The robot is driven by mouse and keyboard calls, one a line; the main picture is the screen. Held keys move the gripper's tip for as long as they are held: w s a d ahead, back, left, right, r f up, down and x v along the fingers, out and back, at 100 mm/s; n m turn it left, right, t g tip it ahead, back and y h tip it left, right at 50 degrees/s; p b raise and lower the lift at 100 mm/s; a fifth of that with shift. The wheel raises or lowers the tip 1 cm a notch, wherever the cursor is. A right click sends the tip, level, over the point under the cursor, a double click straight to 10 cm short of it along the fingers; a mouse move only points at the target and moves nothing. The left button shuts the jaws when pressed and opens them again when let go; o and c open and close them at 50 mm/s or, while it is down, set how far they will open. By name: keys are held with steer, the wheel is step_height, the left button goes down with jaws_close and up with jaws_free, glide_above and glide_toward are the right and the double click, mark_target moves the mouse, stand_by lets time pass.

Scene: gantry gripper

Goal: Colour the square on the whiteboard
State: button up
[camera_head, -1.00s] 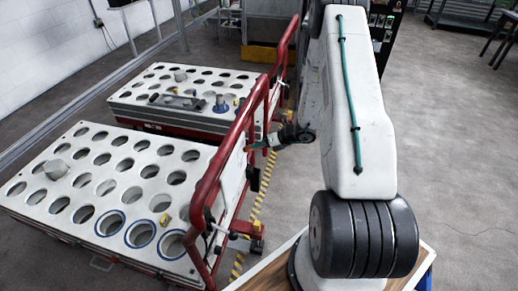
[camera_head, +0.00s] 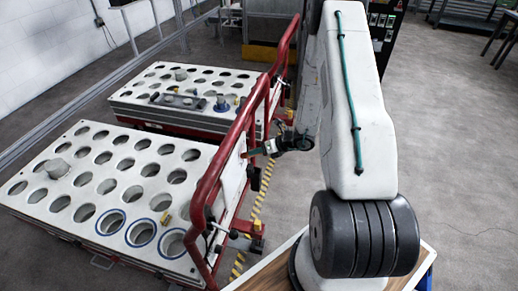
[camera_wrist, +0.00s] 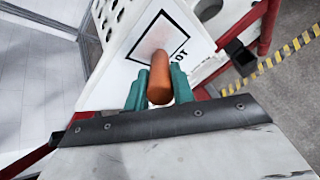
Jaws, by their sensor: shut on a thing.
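The whiteboard (camera_wrist: 108,92) is a white sheet-like panel tilted in the wrist view. It bears a black-outlined square (camera_wrist: 148,44) with a faint reddish smear inside and partly hidden black letters beside it. My gripper (camera_wrist: 159,88) has teal fingers shut on an orange cylindrical marker (camera_wrist: 160,76). The marker's far end overlaps the square in the wrist view; I cannot tell whether it touches the board. In the head view my gripper (camera_head: 270,147) is at the red rail, beside the whiteboard (camera_head: 233,180), which shows nearly edge-on.
A red tubular rail (camera_head: 211,185) frames the board. Two white tables with round holes stand behind it, a near one (camera_head: 60,215) and a far one (camera_head: 130,97). Yellow-black floor tape (camera_head: 262,190) runs alongside. The grey floor at right is open.

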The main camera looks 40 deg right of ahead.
steer(key=shift+w+d+r, duration=0.75)
steer(key=shift+w+d, duration=0.7)
steer(key=shift+d, duration=0.45)
steer(key=s+a, duration=0.4)
steer(key=a, duration=0.1)
steer(key=shift+s+a, duration=0.2)
steer(key=shift+a, duration=0.15)
stand_by(0.4)
steer(key=shift+d, duration=0.1)
steer(key=shift+s+d, duration=0.9)
steer(key=shift+s, duration=0.3)
steer(key=shift+s+d, duration=0.9)
steer(key=shift+s, duration=0.3)
steer(key=shift+s+d, duration=0.9)
steer(key=shift+s, duration=0.25)
